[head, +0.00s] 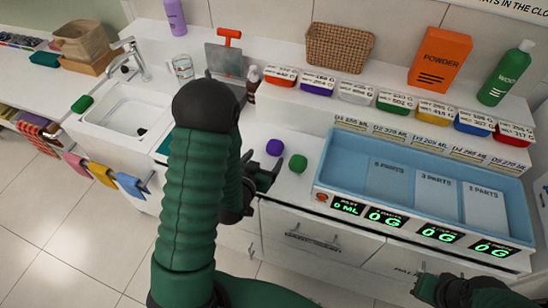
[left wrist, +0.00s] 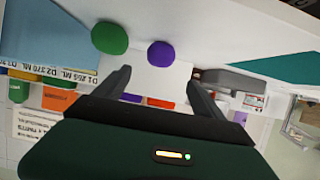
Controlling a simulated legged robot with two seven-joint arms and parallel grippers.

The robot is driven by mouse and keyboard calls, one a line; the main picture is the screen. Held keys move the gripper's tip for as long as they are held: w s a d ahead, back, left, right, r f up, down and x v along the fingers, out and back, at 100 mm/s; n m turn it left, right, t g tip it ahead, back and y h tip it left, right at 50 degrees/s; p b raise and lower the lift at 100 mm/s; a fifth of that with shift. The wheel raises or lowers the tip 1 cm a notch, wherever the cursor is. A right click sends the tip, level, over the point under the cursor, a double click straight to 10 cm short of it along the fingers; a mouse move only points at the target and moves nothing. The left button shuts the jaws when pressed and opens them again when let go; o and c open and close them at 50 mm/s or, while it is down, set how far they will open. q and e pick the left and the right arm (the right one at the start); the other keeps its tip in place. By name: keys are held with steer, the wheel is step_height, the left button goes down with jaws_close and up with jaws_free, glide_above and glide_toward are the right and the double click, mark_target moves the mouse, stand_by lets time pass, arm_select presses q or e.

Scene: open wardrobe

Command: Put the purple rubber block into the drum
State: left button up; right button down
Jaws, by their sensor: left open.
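The purple block (head: 274,147), small and rounded, lies on the white counter just beyond my left gripper (head: 264,170). In the left wrist view the purple block (left wrist: 161,53) is ahead of the fingertips, roughly between their lines. The left gripper (left wrist: 160,78) is open and empty, and I see no contact with the block. A rounded green block (head: 298,163) lies right of the purple one; it also shows in the left wrist view (left wrist: 110,37). My right gripper (head: 428,290) is low at the bottom right, its jaws unclear. I cannot pick out a drum.
A blue tray (head: 343,150) with marked sections and number displays stands to the right. A grey unit (head: 226,62) with an orange handle is behind my left arm. Labelled containers (head: 355,92) line the raised shelf. A sink (head: 122,113) is at left.

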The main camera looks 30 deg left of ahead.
mark_target(274, 145)
arm_select(q)
steer(key=shift+w+f+b, duration=0.75)
steer(key=shift+w+b, duration=0.05)
steer(key=shift+w, duration=0.1)
steer(key=w, duration=0.3)
steer(key=shift+w+f+p, duration=0.2)
steer(key=shift+w+p, duration=0.15)
steer(key=w+a, duration=0.1)
steer(key=w+f, duration=0.1)
steer(key=w+a+f, duration=0.1)
steer(key=w, duration=0.1)
steer(key=shift+w+a+p, duration=0.1)
steer(key=shift+a+p, duration=0.2)
steer(key=shift+w+f, duration=0.1)
steer(key=shift+w, duration=0.05)
steer(key=shift+d, duration=0.15)
steer(key=shift+c, duration=0.4)
steer(key=shift+d+r, duration=0.15)
steer(key=shift+r, duration=0.05)
steer(key=c, duration=1.7)
arm_select(e)
steer(key=shift+s+d+f, duration=0.1)
steer(key=shift+d+f, duration=0.15)
steer(key=shift+f, duration=0.3)
steer(key=shift+d+f, duration=0.2)
steer(key=shift+f, duration=0.3)
